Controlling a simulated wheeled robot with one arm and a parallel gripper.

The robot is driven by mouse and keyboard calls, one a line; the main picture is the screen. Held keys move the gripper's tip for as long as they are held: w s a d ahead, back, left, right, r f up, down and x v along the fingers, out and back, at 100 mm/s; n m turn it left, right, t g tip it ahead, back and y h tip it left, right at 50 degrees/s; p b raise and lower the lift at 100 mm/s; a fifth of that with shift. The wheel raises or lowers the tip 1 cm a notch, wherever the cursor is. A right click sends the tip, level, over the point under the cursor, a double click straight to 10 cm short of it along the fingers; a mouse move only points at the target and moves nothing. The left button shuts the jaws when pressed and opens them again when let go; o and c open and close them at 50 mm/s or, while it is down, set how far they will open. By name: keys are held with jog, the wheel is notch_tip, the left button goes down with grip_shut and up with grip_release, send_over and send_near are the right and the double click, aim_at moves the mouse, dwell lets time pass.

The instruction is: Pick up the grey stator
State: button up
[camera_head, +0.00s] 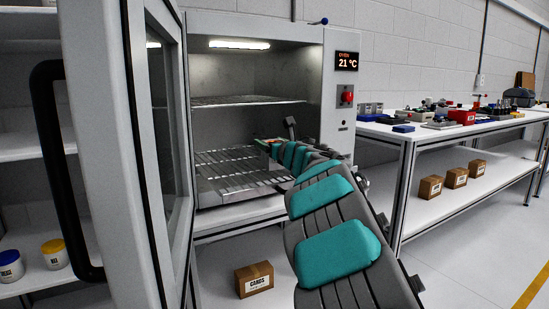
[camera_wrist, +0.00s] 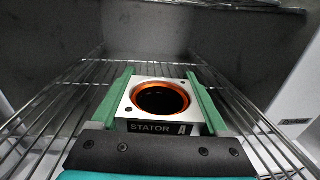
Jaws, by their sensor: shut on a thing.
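The grey stator (camera_wrist: 145,88) shows in the wrist view as a light square block with a round orange-rimmed hole and a dark label reading "STATOR A". My gripper (camera_wrist: 162,85) has its two green fingers along the block's left and right sides, shut on it. Wire rack bars show around and below the stator; I cannot tell whether it touches them. In the head view my arm reaches into the open oven (camera_head: 250,75), with my gripper (camera_head: 268,145) over the lower wire rack (camera_head: 225,165).
The oven door (camera_head: 160,130) stands open at the left, close to my arm. An upper rack (camera_head: 245,100) lies above the gripper. A workbench (camera_head: 420,135) with several parts stands at the right. A cardboard box (camera_head: 254,279) sits below the oven.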

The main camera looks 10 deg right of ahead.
grip_shut()
